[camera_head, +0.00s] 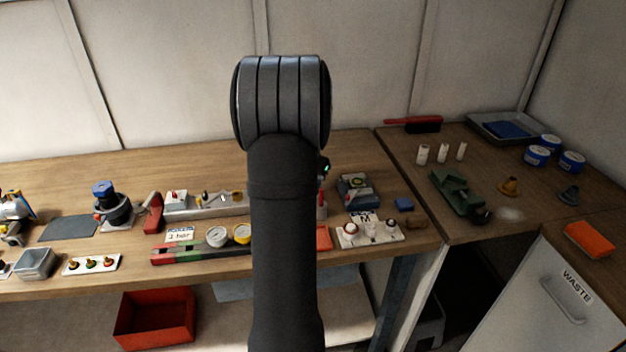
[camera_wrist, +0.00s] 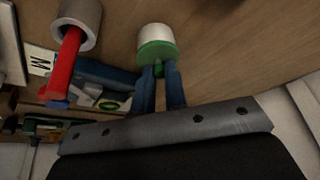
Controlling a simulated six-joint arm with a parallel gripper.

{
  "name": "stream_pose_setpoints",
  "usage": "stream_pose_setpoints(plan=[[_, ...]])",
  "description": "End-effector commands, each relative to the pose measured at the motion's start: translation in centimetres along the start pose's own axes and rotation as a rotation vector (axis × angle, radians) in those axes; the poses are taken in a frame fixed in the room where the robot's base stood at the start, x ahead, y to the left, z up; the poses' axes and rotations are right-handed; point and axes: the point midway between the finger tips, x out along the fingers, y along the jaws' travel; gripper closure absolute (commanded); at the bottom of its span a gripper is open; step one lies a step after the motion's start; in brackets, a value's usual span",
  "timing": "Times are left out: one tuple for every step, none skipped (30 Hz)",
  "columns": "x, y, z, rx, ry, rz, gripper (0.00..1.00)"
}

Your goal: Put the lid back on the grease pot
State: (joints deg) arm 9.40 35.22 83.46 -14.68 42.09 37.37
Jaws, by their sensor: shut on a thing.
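In the wrist view, my gripper (camera_wrist: 159,72) has its two blue fingers closed on the small knob of a green lid (camera_wrist: 152,54). The lid is at the near end of a white round grease pot (camera_wrist: 155,33) standing on the wooden bench. The lid lines up with the pot and seems to touch it; I cannot tell whether it is fully seated. In the head view, my own arm hides the gripper, the lid and the pot.
A grey cup (camera_wrist: 80,20) with a red-handled tool (camera_wrist: 68,62) stands close beside the pot. A blue-grey device (camera_head: 357,190) and a white panel with knobs (camera_head: 370,232) are to the right of my arm. Gauges (camera_head: 217,236) sit at its left. A red bin (camera_head: 155,318) is below.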

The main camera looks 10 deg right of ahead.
Motion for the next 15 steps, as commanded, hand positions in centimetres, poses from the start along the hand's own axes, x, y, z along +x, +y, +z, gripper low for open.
stream_pose_setpoints(plan=[[0.0,-0.01,-0.01,0.0,0.0,0.0,1.0],[0.0,-0.01,-0.01,0.0,0.0,0.0,1.0],[0.0,-0.01,-0.01,0.0,0.0,0.0,1.0],[0.0,-0.01,-0.01,0.0,0.0,0.0,1.0],[0.0,-0.01,-0.01,0.0,0.0,0.0,1.0],[0.0,-0.01,-0.01,0.0,0.0,0.0,1.0],[0.0,-0.01,-0.01,0.0,0.0,0.0,1.0],[0.0,0.0,-0.01,0.0,0.0,0.0,0.86],[0.0,0.0,-0.01,0.0,0.0,0.0,0.78],[0.0,0.0,-0.01,0.0,0.0,0.0,0.73],[0.0,-0.01,-0.01,0.0,0.0,0.0,0.67],[0.0,0.0,-0.01,0.0,0.0,0.0,0.63],[0.0,0.0,-0.01,0.0,0.0,0.0,0.63],[0.0,0.0,-0.01,0.0,0.0,0.0,0.63],[0.0,-0.01,-0.01,0.0,0.0,0.0,0.63]])
